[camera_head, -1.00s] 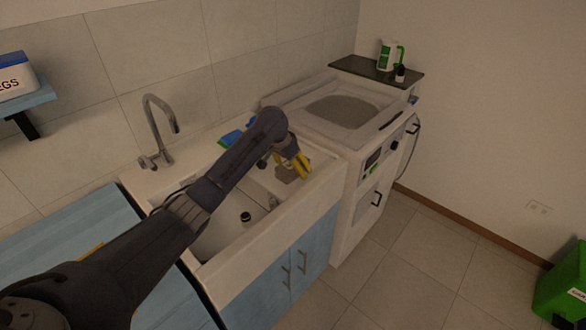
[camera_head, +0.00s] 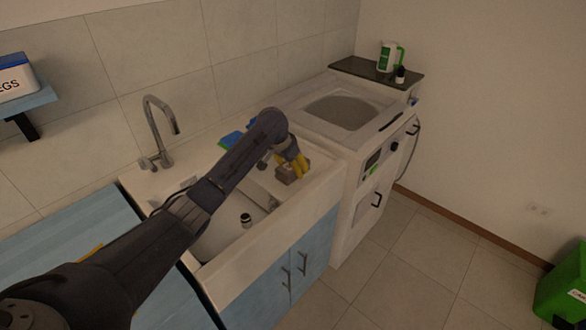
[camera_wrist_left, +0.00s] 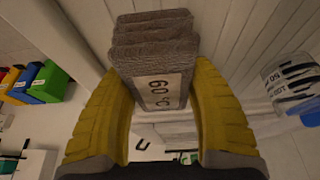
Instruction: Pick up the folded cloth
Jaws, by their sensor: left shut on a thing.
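The folded cloth is a grey-brown layered bundle with a pale "60°C" label; in the head view it shows (camera_head: 286,174) at the sink unit's right side, under my left gripper (camera_head: 297,162). In the left wrist view the cloth (camera_wrist_left: 155,45) sits between the yellow fingers of the left gripper (camera_wrist_left: 160,80), which is shut on it from both sides. Whether the cloth clears the ribbed surface below is hard to tell. My right gripper is in neither view.
The sink basin (camera_head: 215,238) holds a small dark-topped item (camera_head: 246,219). A tap (camera_head: 160,130) stands behind it. A white washing machine (camera_head: 350,190) adjoins on the right. In the wrist view, a clear graduated vessel (camera_wrist_left: 290,88) is at right and coloured boxes (camera_wrist_left: 48,82) at left.

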